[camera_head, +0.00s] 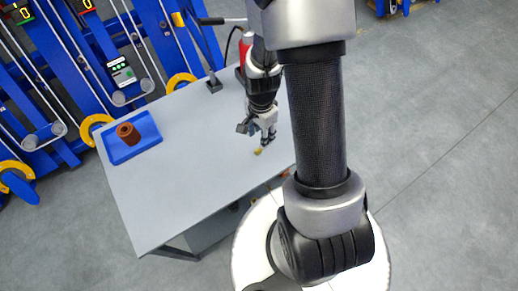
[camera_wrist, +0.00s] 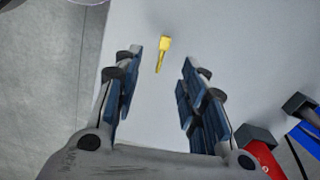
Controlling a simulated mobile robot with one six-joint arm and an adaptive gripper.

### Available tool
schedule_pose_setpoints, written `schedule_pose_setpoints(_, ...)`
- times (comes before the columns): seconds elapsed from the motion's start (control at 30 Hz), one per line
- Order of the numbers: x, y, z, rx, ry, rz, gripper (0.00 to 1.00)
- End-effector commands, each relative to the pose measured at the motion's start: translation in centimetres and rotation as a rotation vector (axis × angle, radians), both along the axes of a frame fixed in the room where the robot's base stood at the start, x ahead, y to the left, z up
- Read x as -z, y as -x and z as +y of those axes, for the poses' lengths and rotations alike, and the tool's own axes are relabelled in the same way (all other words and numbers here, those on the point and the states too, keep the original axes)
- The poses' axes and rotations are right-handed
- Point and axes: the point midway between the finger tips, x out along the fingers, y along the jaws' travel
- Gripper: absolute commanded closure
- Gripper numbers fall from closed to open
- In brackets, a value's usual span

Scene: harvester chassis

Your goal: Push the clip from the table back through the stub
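A small yellow clip (camera_wrist: 163,50) lies on the grey table (camera_head: 190,180). In the wrist view it sits just beyond my gripper's fingertips, roughly midway between them, with its narrow end towards me. In the head view the clip (camera_head: 258,151) is a small yellow spot right below my gripper (camera_head: 262,136). My gripper (camera_wrist: 160,65) is open and empty, its two fingers wide apart above the table. I cannot make out a stub for certain in either view.
A blue tray (camera_head: 152,143) with a brown-red cylinder (camera_head: 128,133) stands at the table's left. A red object (camera_head: 244,50) stands at the back behind my arm. A thin stand (camera_head: 213,82) rises from the back edge. Blue machinery (camera_head: 75,75) lies behind. The table's front left is clear.

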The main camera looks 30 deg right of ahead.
Motion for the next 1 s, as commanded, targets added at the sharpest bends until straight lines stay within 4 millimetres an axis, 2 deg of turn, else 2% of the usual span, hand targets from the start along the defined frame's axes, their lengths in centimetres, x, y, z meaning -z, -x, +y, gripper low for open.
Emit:
schedule_pose_setpoints(0.03,1.6,0.1,0.0,-0.001,0.000,0.003,0.62)
schedule_pose_setpoints(0.2,4.3,0.0,0.0,-0.001,-0.001,0.001,0.62)
schedule_pose_setpoints(0.47,5.7,-0.1,0.0,-0.002,0.000,-0.001,0.62)
schedule_pose_setpoints(0.8,10.3,-0.6,-0.1,-0.002,0.000,0.001,0.62)
schedule_pose_setpoints(1.0,10.4,-0.7,-0.1,-0.002,0.001,-0.001,0.62)
